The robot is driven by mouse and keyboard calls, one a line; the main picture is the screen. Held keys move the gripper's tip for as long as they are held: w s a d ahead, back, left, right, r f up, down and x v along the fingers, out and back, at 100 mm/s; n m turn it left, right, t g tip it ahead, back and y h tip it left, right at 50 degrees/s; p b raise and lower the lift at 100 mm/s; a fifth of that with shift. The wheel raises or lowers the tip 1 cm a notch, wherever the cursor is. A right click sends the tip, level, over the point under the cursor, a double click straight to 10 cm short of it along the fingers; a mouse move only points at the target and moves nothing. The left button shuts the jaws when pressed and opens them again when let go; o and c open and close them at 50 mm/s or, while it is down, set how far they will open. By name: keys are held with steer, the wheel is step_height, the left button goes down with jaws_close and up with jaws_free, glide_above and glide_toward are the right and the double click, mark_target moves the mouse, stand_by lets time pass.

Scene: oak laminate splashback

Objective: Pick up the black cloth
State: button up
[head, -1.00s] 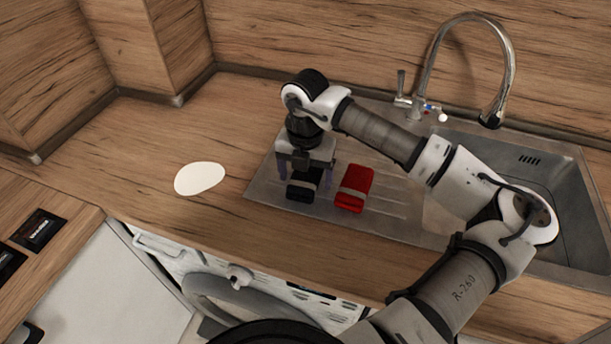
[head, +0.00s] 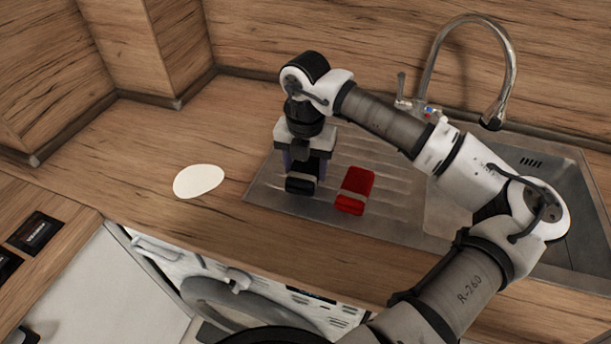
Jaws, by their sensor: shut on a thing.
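The black cloth (head: 300,186) is a small dark bundle with a lighter band, at the left part of the steel drainboard. My gripper (head: 303,178) points down over it and is shut on it, with a finger at each side. The upper part of the cloth is hidden by the gripper. I cannot tell whether the cloth is clear of the drainboard.
A red cloth (head: 356,190) with a grey band lies just right of the black one. The drainboard (head: 270,190) joins the sink (head: 560,205) with its tall tap (head: 508,60). A white flat oval (head: 199,181) lies on the wooden counter (head: 150,135), left.

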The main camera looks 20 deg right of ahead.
mark_target(304, 165)
step_height(304, 165, up, 17)
steer(key=b, duration=0.3)
steer(key=shift+f, duration=0.15)
steer(key=o, duration=0.4)
steer(key=c, duration=0.3)
steer(key=shift+w+a+f, duration=0.1)
